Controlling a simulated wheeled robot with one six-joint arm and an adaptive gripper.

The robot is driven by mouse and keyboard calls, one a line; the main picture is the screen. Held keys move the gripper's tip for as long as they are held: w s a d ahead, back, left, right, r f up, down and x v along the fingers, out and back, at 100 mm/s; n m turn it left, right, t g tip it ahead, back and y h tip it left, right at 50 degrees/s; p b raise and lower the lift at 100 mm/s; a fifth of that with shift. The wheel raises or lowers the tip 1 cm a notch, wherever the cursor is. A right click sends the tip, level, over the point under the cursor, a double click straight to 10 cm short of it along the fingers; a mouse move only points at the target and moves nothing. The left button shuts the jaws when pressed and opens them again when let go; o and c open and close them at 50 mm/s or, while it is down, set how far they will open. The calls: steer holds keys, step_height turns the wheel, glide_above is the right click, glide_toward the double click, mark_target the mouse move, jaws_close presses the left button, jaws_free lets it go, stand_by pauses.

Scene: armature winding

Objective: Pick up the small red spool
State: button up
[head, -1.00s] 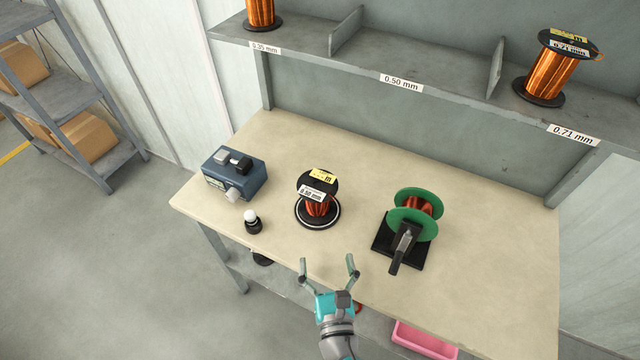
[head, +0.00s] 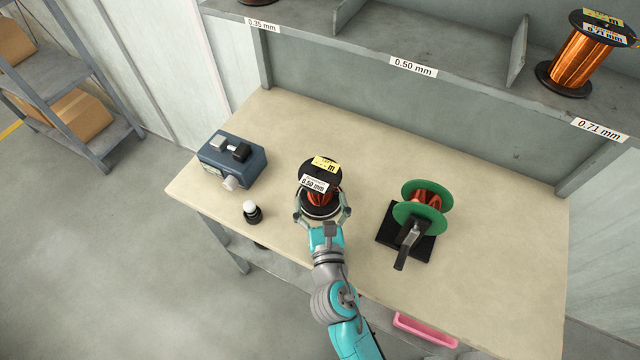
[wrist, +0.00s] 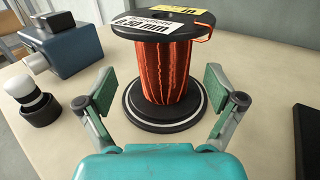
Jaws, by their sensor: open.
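A spool of red-orange wire (head: 318,198) with black flanges stands upright on a round black base on the table. Its top carries a yellow label and a white label reading 0.50 mm. It also shows large in the wrist view (wrist: 168,72). My gripper (head: 323,214) is open, with one finger on each side of the spool's lower part. In the wrist view my gripper (wrist: 166,92) has its pads apart from the wire, with gaps on both sides. No other small red spool is clear in view.
A green-flanged winder with copper wire (head: 423,206) stands right of the spool. A blue device (head: 232,160) and a small black pot with a white top (head: 252,212) are at left. A shelf (head: 455,85) with a copper spool (head: 580,60) runs behind. Bare table (head: 500,260) lies at right.

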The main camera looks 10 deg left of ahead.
steer(key=shift+d+x, duration=0.15)
steer(key=shift+x, duration=1)
steer(key=shift+d+x, duration=0.1)
steer(key=shift+x, duration=1.05)
steer(key=shift+f, duration=0.15)
jaws_close()
